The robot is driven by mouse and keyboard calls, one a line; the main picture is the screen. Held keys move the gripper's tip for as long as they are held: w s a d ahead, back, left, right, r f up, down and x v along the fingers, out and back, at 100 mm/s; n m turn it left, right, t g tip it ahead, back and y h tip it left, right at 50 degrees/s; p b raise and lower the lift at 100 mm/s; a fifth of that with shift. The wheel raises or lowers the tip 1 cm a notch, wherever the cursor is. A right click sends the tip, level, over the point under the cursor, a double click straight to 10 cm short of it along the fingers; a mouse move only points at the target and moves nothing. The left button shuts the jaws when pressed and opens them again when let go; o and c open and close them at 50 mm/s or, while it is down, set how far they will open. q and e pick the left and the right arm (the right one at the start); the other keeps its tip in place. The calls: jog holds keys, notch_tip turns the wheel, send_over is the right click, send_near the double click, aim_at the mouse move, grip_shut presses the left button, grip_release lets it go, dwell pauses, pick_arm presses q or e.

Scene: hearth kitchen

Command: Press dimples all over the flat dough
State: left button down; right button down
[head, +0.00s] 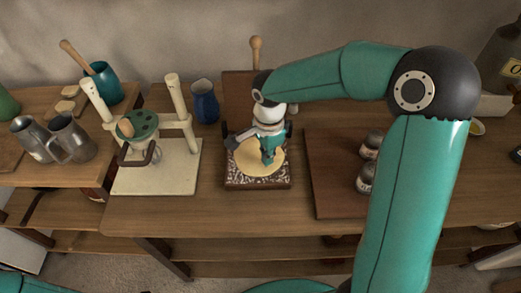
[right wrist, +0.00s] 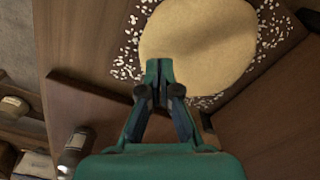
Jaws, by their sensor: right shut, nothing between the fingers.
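The flat dough (head: 252,163) is a pale yellow round lying on a dark board (head: 256,184) speckled with white. In the right wrist view the dough (right wrist: 200,38) fills the top middle, and its visible surface looks smooth. My right gripper (head: 269,158) comes down over the dough from above and covers part of it. In the right wrist view its closed fingertips (right wrist: 159,66) are at the dough's near edge, with nothing between them. I cannot tell whether they touch the dough. My left gripper is not in view.
A cream stand (head: 156,180) with a green perforated cup is left of the dough. A blue jug (head: 205,103) stands behind it. A brown board (head: 330,175) with two dark jars (head: 366,178) is to the right. Metal jugs (head: 70,140) stand at the far left.

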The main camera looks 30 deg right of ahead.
jog(key=shift+f, duration=0.15)
dwell(0.5)
jog(key=shift+f+b, duration=0.9)
jog(key=shift+b, duration=0.05)
jog(key=shift+f, duration=0.1)
dwell(0.6)
jog(key=shift+r+p, duration=0.55)
jog(key=shift+r, duration=0.55)
jog(key=shift+w+d+p, duration=0.15)
jog(key=shift+w+d, duration=0.2)
jog(key=shift+d, duration=0.5)
jog(key=shift+w+d+p, duration=0.15)
jog(key=shift+w+d, duration=0.2)
jog(key=shift+d, duration=0.45)
jog(key=shift+w+d+p, duration=0.15)
jog(key=shift+w+d, duration=0.2)
jog(key=shift+d, duration=0.65)
